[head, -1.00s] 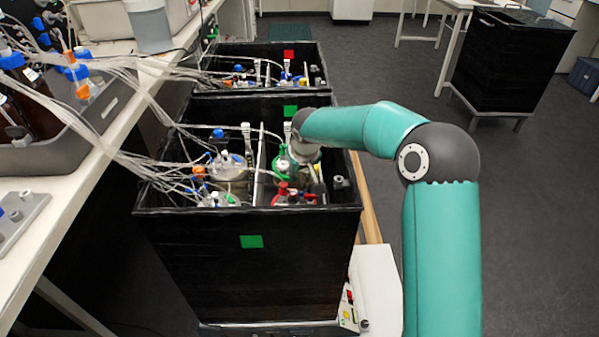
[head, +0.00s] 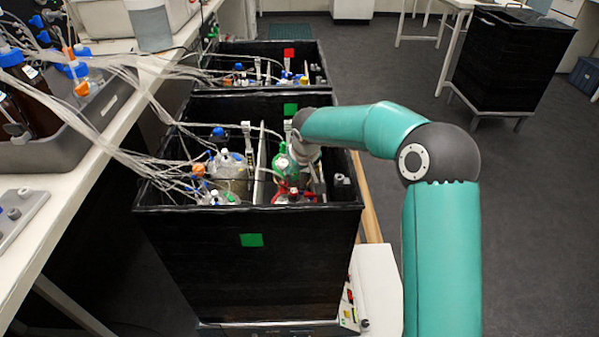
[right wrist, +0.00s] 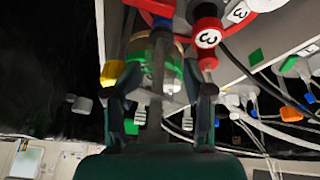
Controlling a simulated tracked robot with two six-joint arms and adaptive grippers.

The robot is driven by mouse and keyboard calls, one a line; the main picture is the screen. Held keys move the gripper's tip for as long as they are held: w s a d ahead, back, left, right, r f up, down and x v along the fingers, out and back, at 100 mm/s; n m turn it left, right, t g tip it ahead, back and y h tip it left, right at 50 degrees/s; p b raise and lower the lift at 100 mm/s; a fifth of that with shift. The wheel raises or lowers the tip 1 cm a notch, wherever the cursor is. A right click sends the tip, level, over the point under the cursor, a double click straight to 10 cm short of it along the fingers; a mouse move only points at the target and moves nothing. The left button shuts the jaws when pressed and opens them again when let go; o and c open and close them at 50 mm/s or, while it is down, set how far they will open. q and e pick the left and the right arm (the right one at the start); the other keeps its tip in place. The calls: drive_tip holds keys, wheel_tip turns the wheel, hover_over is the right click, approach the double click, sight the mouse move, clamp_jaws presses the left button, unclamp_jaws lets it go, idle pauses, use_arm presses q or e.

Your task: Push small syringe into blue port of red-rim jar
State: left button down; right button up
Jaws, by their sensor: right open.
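The red-rim jar (head: 293,197) stands in the front right of the near black box, partly hidden by my arm. In the right wrist view, red parts (right wrist: 160,5) cross the top, with a blue piece (right wrist: 162,20) under them that may be the blue port. A grey, see-through upright tube (right wrist: 159,75), likely the small syringe, stands between the fingers of my right gripper (right wrist: 163,92). The fingers are apart on either side of it. In the head view the gripper reaches down into the box and its fingertips are hidden. My left gripper is not in view.
A green-rim jar (head: 284,168) stands just behind the red one. Another jar (head: 230,172) with many tubes is left of the divider. The box's black front wall (head: 190,265) encloses them.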

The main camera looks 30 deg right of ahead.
drive_tip(key=shift+r, duration=0.1)
drive_tip(key=v, duration=1.1)
drive_tip(key=shift+s+r, duration=0.25)
drive_tip(key=shift+r, duration=0.05)
